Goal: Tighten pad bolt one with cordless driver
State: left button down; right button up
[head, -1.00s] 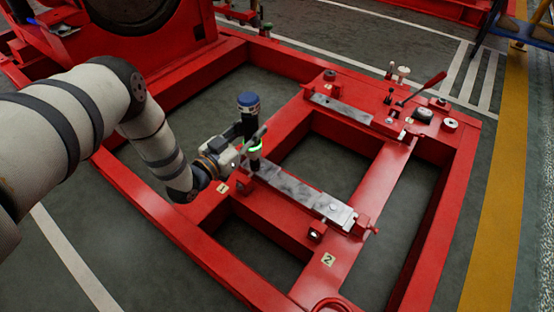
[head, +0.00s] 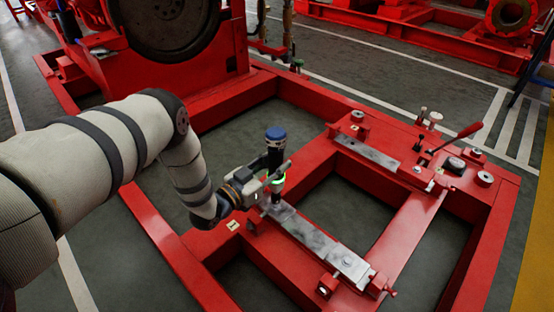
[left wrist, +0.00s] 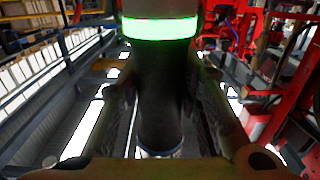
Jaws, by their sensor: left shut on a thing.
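The cordless driver (head: 275,153) is an upright dark cylinder with a blue cap and a glowing green ring. My left gripper (head: 278,171) is shut around its dark body. In the left wrist view the driver (left wrist: 160,95) stands between the fingers, its green ring at the top. My right gripper is not in view.
The red base frame (head: 400,230) has open bays showing the floor. A second grey pad (head: 367,152) lies farther back. A red-handled lever (head: 458,138) and several small parts stand at the right corner. A large red machine with a dark wheel (head: 165,35) stands at the back left.

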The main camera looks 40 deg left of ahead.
pick_arm(q)
jog(key=shift+w+f, duration=0.1)
jog(key=shift+f, duration=0.7)
jog(key=shift+r, duration=0.1)
dwell(0.6)
jog(key=shift+f+b, duration=0.3)
jog(key=shift+f, duration=0.2)
jog(key=shift+r, duration=0.25)
jog(key=shift+f, duration=0.5)
dwell(0.9)
